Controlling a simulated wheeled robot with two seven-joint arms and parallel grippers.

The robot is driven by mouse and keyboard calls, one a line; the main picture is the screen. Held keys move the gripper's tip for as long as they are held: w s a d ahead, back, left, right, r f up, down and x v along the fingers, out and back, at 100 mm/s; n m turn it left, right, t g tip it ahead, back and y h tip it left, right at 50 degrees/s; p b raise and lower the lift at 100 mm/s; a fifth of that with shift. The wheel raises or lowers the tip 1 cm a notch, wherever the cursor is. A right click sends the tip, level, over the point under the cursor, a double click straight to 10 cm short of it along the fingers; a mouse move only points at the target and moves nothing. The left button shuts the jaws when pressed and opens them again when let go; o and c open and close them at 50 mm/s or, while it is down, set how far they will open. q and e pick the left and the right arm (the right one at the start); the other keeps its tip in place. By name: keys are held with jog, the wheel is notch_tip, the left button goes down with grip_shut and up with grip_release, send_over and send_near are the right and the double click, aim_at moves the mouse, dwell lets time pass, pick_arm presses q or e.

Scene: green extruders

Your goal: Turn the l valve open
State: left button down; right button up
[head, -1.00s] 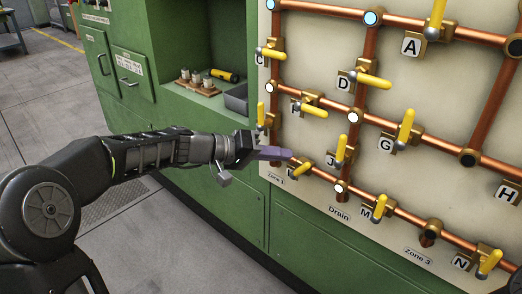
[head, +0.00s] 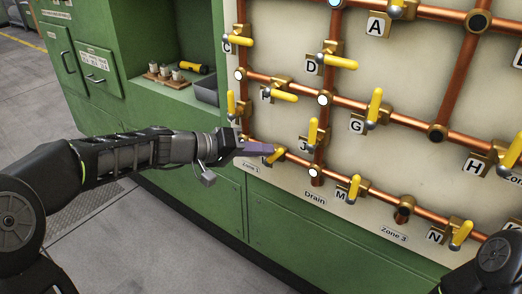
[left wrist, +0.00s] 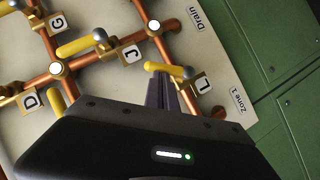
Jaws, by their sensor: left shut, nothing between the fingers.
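The L valve has a short yellow handle (head: 274,157) low on the left part of the pipe panel, just above the Zone 1 label. In the left wrist view its handle (left wrist: 167,69) lies across the ends of my fingers, near the L tag (left wrist: 203,84). My left gripper (head: 268,148) is shut and empty, with its purple fingers right beside this handle and partly covering the valve in the head view. The fingers also show in the left wrist view (left wrist: 158,86). I cannot tell whether they touch the handle. My right gripper is out of view.
The J valve (head: 313,132) and M valve (head: 354,188) are close by on the copper pipes. The F valve (head: 283,96) is above. A green cabinet shelf (head: 170,88) with small items is left of the panel. Open floor (head: 120,230) lies below my left arm.

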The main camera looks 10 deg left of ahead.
aim_at(274, 158)
pick_arm(q)
jog(key=shift+s+d+b, duration=0.1)
jog(key=shift+d+b, duration=0.1)
jog(key=shift+b, duration=0.2)
jog(key=shift+s+d+f+m+y+b, duration=0.1)
jog(key=shift+s+d+m+y+b, duration=0.05)
jog(key=shift+d+m+y+b, duration=0.35)
jog(key=shift+s+d+f+m+y+b, duration=0.15)
jog(key=shift+m+y+b, duration=0.15)
jog(key=shift+m+y, duration=0.3)
jog(key=shift+s+d+f+m+t+y, duration=0.1)
jog(key=shift+s+d+m+t+y, duration=0.05)
jog(key=shift+d+m+y, duration=0.35)
jog(key=shift+s+d+f+m+t+y, duration=0.15)
jog(key=shift+d+m+y, duration=0.1)
jog(key=shift+m+y, duration=0.3)
jog(key=shift+s+d+f+y+b, duration=0.1)
jog(key=shift+d+f+y+b, duration=0.15)
jog(key=shift+d+f+b, duration=0.25)
jog(key=shift+a+f, duration=0.1)
jog(key=shift+a, duration=0.05)
